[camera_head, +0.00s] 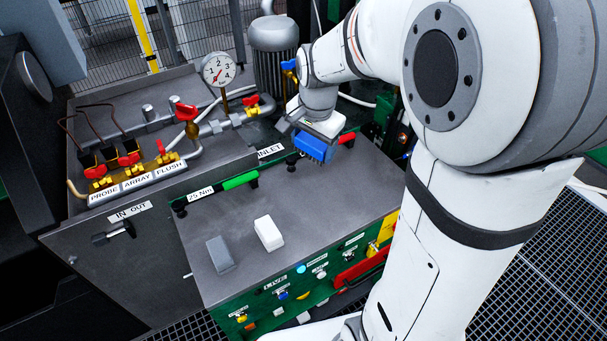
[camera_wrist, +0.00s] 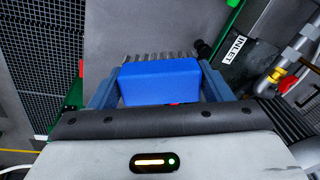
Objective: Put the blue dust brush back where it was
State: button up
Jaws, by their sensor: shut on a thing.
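The blue dust brush (camera_head: 314,146) is a blue block with grey bristles. My gripper (camera_head: 308,136) is shut on it and holds it near the back of the grey cabinet top (camera_head: 310,205). In the wrist view, the brush (camera_wrist: 160,82) sits between the two fingers of my gripper (camera_wrist: 160,88), with its bristles pointing away from the gripper over the grey surface. I cannot tell whether the bristles touch the surface. A bit of red shows just below the brush in the wrist view.
A white block (camera_head: 268,233) and a grey block (camera_head: 220,254) lie on the cabinet top. A green-handled tool (camera_head: 240,181) lies along its left back edge by the "25 Nm" label. The INLET label (camera_head: 271,151), pipes and a gauge (camera_head: 218,70) stand behind. The front middle top is clear.

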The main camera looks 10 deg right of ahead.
jog(key=s+f+g+b, duration=0.1)
jog(key=s+f+g, duration=0.15)
jog(key=f, duration=0.65)
send_over(313, 217)
jog(key=shift+t, duration=0.25)
notch_tip(313, 217, down, 6)
jog(key=shift+r, duration=0.15)
jog(key=shift+f+b, duration=0.3)
jog(key=shift+f, duration=1.9)
jog(key=shift+f, duration=0.2)
jog(key=o, duration=0.9)
jog(key=shift+r, duration=0.1)
